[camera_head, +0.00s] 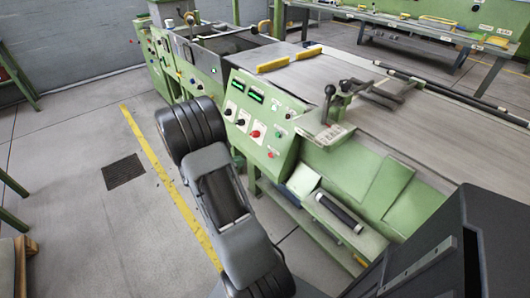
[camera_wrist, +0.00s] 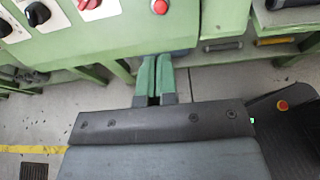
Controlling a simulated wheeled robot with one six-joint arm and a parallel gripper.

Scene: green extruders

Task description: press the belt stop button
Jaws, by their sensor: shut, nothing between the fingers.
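The green control panel (camera_head: 262,120) slopes at the front of the machine. A small red button (camera_head: 271,155) sits low on its face, and a larger red knob (camera_head: 255,134) is above and left of it. Labels are too small to read, so I cannot confirm which is the belt stop. In the wrist view the red button (camera_wrist: 160,6) is at the top edge, almost straight ahead of my gripper (camera_wrist: 156,62). The green fingers are shut together and empty, below the panel's lower edge in that picture, apart from the button. In the head view my arm hides the gripper.
Black knobs (camera_wrist: 37,13) and a red-and-white knob (camera_wrist: 88,4) lie left of the button. Right of the panel are a black lever handle (camera_head: 328,103) and a shelf with a black roller (camera_head: 339,212).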

